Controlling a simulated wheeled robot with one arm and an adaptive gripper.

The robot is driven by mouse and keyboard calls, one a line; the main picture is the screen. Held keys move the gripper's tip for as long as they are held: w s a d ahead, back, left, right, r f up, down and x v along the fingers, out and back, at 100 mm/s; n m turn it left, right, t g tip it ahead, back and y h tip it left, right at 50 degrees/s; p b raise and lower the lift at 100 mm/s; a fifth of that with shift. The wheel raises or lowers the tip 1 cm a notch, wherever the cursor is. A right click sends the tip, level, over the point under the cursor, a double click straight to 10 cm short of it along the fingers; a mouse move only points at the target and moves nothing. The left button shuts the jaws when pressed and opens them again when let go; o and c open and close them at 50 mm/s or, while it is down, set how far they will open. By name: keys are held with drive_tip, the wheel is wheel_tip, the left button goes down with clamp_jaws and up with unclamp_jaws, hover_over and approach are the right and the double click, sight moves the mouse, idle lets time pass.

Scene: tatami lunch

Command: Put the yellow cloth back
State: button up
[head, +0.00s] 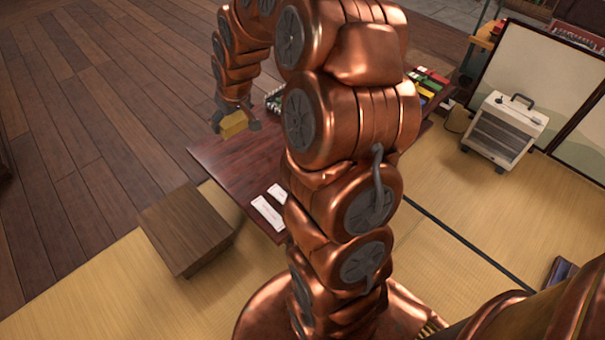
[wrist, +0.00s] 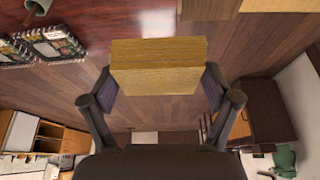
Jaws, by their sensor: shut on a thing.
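The yellow cloth (wrist: 158,66) is a folded, block-like bundle held between my gripper's fingers in the wrist view. My gripper (wrist: 160,92) is shut on it, one finger at each side. In the head view the cloth (head: 233,124) hangs at the end of my arm, above or just beyond the far left end of the dark red low table (head: 240,165). My gripper (head: 236,116) shows small there. I cannot tell the exact height of the cloth over the table.
Two white paper strips (head: 267,212) lie on the table's near edge. A wooden block stool (head: 187,228) stands at the near left. Colourful items (head: 428,88) sit at the table's right end, partly behind my arm. A heater (head: 504,128) stands at right. Wooden floor lies open at left.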

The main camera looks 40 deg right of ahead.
drive_tip(key=s+d+f+b, duration=0.3)
drive_tip(key=s+f, duration=0.3)
drive_tip(key=f, duration=0.3)
drive_tip(key=s+d+f+b, duration=0.4)
drive_tip(key=s+d+f, duration=0.1)
drive_tip(key=f, duration=0.4)
drive_tip(key=s+d+f+b, duration=0.4)
drive_tip(key=s+f, duration=0.3)
drive_tip(key=f, duration=0.2)
drive_tip(key=shift+s+d+f, duration=0.2)
drive_tip(key=shift+s+d, duration=0.2)
drive_tip(key=shift+d, duration=0.1)
drive_tip(key=shift+w+d+f+b, duration=0.15)
drive_tip(key=shift+w+d+b, duration=0.15)
drive_tip(key=shift+w+b, duration=0.1)
drive_tip(key=w+d+b, duration=0.1)
drive_tip(key=w+d, duration=0.1)
drive_tip(key=w, duration=0.2)
drive_tip(key=w+d+b, duration=0.1)
drive_tip(key=w+d, duration=0.2)
drive_tip(key=w, duration=0.1)
drive_tip(key=w+d+f+b, duration=0.1)
drive_tip(key=w+d, duration=0.2)
drive_tip(key=w, duration=0.1)
drive_tip(key=shift+w+d+f+b, duration=0.1)
drive_tip(key=shift+w+b, duration=0.1)
drive_tip(key=shift+b, duration=0.1)
drive_tip(key=shift+f+b, duration=0.85)
drive_tip(key=shift+f, duration=0.95)
drive_tip(key=shift+f, duration=0.1)
